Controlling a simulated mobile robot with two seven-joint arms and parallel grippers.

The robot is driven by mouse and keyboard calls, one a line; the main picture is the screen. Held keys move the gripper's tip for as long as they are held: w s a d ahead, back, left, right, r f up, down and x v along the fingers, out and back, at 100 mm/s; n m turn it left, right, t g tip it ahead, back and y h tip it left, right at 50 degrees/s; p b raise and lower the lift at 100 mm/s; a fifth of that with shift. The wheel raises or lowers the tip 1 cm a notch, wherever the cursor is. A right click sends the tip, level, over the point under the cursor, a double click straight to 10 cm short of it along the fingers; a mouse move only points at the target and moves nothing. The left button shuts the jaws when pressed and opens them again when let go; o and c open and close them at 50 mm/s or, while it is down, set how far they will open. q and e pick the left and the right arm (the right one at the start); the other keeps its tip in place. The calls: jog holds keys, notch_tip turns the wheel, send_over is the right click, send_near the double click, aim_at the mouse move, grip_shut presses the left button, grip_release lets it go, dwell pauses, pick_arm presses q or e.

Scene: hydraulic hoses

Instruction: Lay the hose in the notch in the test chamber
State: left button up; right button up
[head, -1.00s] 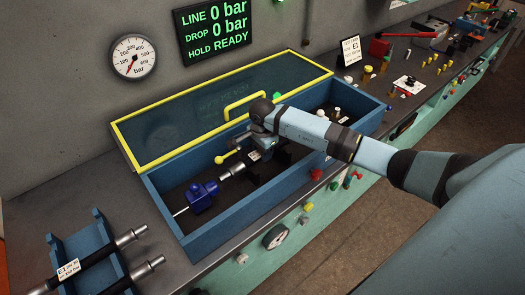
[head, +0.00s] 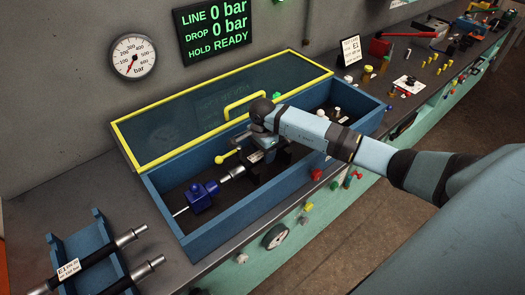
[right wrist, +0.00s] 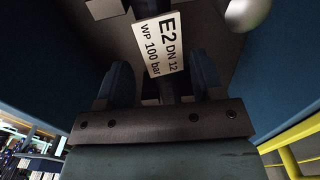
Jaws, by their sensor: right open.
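The hose, black with a silver end fitting (head: 232,172), lies inside the blue test chamber (head: 215,238), its left end at a blue block (head: 201,196). My right gripper (head: 265,146) is down in the chamber over the hose's middle. In the right wrist view my right gripper (right wrist: 163,85) is open, its fingers on either side of the dark hose (right wrist: 170,88), with gaps visible. The hose's white tag (right wrist: 160,44) reads E2 DN 12, WP 100 bar. Dark supports (head: 253,178) stand by the hose; my arm hides the notch, so seating cannot be told. My left gripper is out of view.
The chamber's clear lid with a yellow frame (head: 117,128) stands open at the back. A blue rack (head: 60,243) holds hoses tagged E1 at the lower left. Tools and fittings (head: 395,50) stand at the right.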

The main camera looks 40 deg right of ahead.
aim_at(262, 154)
pick_arm(q)
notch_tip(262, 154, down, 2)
jog(key=b, duration=0.3)
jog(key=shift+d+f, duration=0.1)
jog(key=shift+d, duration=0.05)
pick_arm(e)
notch_tip(262, 154, up, 12)
jog(key=shift+r, duration=0.15)
jog(key=shift+a, duration=0.1)
